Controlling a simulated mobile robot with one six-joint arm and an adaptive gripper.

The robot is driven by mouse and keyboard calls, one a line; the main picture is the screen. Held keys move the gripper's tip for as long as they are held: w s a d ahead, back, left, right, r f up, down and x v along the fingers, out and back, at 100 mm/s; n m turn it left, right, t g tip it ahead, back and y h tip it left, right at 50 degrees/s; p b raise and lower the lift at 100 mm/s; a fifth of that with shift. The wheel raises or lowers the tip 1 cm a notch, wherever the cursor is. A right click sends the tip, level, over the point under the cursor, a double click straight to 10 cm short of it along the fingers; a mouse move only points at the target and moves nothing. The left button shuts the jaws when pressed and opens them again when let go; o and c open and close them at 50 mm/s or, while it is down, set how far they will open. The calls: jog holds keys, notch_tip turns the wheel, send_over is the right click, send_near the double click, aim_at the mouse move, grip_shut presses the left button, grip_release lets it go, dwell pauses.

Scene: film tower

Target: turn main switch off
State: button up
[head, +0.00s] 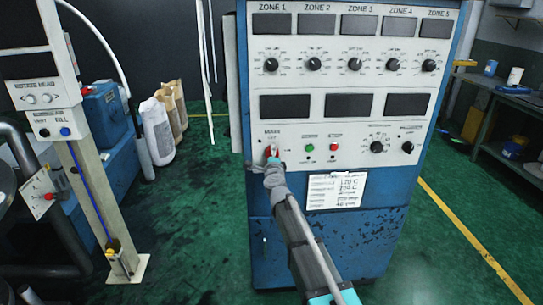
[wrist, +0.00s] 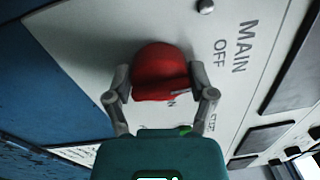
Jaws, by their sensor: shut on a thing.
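The main switch is a red rotary knob (wrist: 160,72) on the light panel of a blue control cabinet. In the wrist view the printed words MAIN and OFF stand to its right, turned on their side. The red knob also shows in the head view (head: 271,151) at the panel's lower left. My gripper (wrist: 160,90) has one finger on each side of the knob and is shut on it. The knob's near edge shows a small pale mark, and part of a label below it is hidden by the knob and gripper.
A green button (head: 309,148) and a red STOP button (head: 334,145) sit close to the right of the switch. Further right are black dials (head: 377,147). A white paper label (head: 336,190) is below. Sacks (head: 157,132) stand on the green floor at left.

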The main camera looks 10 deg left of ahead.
jog(key=o, duration=1.1)
jog(key=shift+f, duration=0.1)
jog(key=shift+c, duration=0.2)
jog(key=shift+m, duration=0.4)
